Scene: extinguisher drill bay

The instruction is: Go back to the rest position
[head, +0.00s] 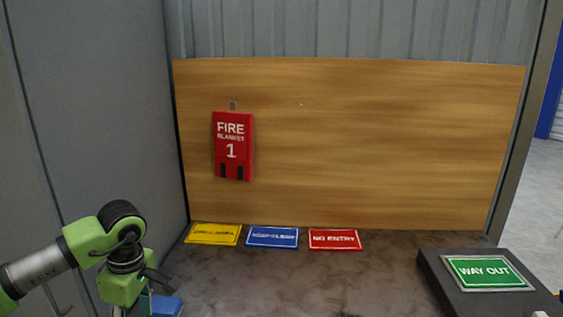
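My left arm comes in at the lower left, with its green wrist bent down. Only dark parts of my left gripper (151,283) show near the bottom edge, and I cannot tell whether its fingers are open or shut. A blue piece (166,306) shows just below it, cut off by the frame; I cannot tell whether they touch. My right gripper is not in view. A red fire blanket case (232,146) marked 1 hangs upright on the left part of the wooden board (380,140).
Yellow (213,234), blue (272,237) and red NO ENTRY (334,239) signs lie along the back of the dark bench top (290,285). A green WAY OUT sign (487,272) lies on a black block (436,271) at right. A grey wall (90,110) bounds the left. The bench middle is clear.

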